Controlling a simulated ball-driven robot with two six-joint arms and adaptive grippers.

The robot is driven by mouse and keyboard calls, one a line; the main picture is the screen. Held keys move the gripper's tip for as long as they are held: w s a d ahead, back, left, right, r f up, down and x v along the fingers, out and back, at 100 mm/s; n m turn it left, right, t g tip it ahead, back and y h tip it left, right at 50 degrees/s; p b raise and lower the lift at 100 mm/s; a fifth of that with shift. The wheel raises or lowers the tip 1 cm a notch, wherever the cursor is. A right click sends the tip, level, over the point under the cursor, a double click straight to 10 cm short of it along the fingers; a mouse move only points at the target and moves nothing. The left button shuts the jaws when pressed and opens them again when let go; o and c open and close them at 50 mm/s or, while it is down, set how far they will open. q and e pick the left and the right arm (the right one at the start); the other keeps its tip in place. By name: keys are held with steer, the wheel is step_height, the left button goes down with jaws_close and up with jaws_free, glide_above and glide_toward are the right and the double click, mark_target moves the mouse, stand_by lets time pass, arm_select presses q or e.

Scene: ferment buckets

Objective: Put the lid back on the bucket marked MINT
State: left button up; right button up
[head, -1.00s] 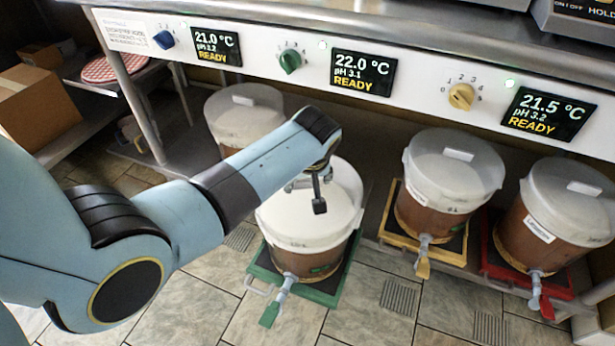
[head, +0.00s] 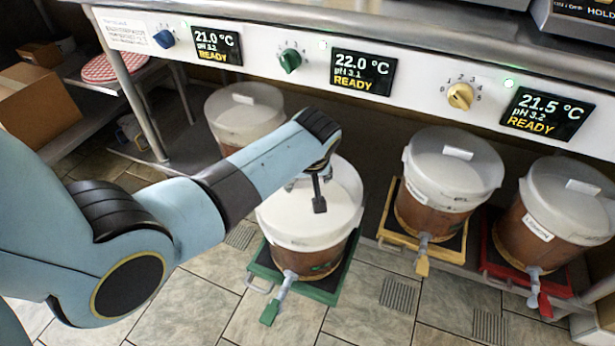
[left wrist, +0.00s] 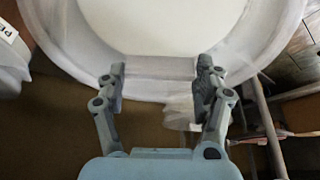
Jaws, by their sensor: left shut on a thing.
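My left gripper (head: 319,200) is over the bucket on the green stand (head: 325,290). In the left wrist view its fingers (left wrist: 161,88) are shut on the grip of a white lid (left wrist: 155,25). In the head view the pale round lid (head: 345,205) covers the top of this bucket (head: 300,262), which has brown contents and a green tap. I cannot tell whether the lid is seated or held just above the rim. A small green mark shows on the bucket's front, but I cannot read MINT on it. My right gripper is not in view.
Lidded buckets stand on a yellow stand (head: 447,252) and a red stand (head: 540,280) to the right. Another lidded bucket (head: 243,118) stands behind, on the left. The control panel (head: 435,75) runs above them. Tiled floor is clear in front.

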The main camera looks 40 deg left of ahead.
arm_select(q)
steer(key=o, duration=1.3)
steer(key=shift+o, duration=0.6)
steer(key=shift+r, duration=0.1)
steer(key=shift+r+p, duration=0.8)
steer(key=shift+p, duration=0.05)
step_height(320, 180, up, 5)
steer(key=p, duration=0.5)
steer(key=shift+r, duration=0.15)
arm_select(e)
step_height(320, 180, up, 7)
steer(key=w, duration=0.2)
arm_select(q)
steer(key=shift+c, duration=0.3)
